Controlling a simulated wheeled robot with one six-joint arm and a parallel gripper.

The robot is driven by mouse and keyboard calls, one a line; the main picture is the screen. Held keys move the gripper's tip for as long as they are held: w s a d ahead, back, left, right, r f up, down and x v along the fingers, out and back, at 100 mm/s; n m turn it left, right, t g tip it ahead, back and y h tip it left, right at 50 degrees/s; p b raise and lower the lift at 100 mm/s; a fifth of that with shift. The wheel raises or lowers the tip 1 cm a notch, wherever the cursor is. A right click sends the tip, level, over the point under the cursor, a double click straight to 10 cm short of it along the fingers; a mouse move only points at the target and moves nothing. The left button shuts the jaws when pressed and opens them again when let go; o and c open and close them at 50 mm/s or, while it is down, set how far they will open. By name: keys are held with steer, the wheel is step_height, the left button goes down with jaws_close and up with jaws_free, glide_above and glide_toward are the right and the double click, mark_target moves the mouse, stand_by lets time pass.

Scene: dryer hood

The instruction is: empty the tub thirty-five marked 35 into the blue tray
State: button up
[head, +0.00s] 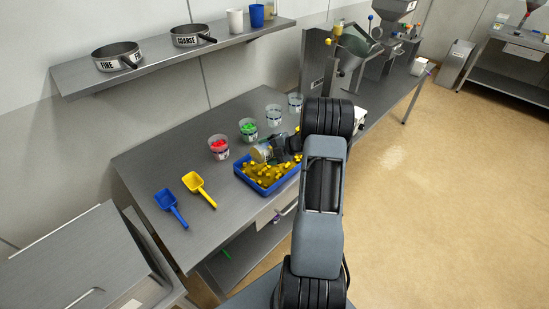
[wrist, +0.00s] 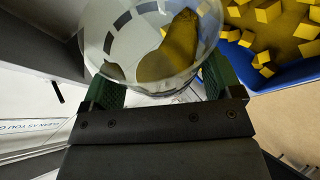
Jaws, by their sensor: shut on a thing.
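My gripper (head: 278,146) is shut on a clear tub (head: 261,153), which is tipped on its side over the blue tray (head: 245,178). In the wrist view the tub (wrist: 110,50) sits between the green finger pads of my gripper (wrist: 165,90). Some yellow-brown powder (wrist: 180,40) clings inside the tub. The tray holds yellow-brown powder and several yellow cubes (wrist: 268,12); the blue tray wall (wrist: 285,75) also shows in the wrist view. The number on the tub cannot be read.
A tub of red pieces (head: 219,147), a tub of green pieces (head: 248,129) and two clear tubs (head: 274,114) stand behind the tray. A blue scoop (head: 171,207) and a yellow scoop (head: 198,188) lie left. A shelf (head: 150,65) holding pans hangs above.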

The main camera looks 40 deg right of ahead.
steer(key=shift+d+r+m+y+p, duration=0.2)
steer(key=shift+d+m+y+p, duration=0.15)
steer(key=shift+d+m+y, duration=0.05)
stand_by(0.6)
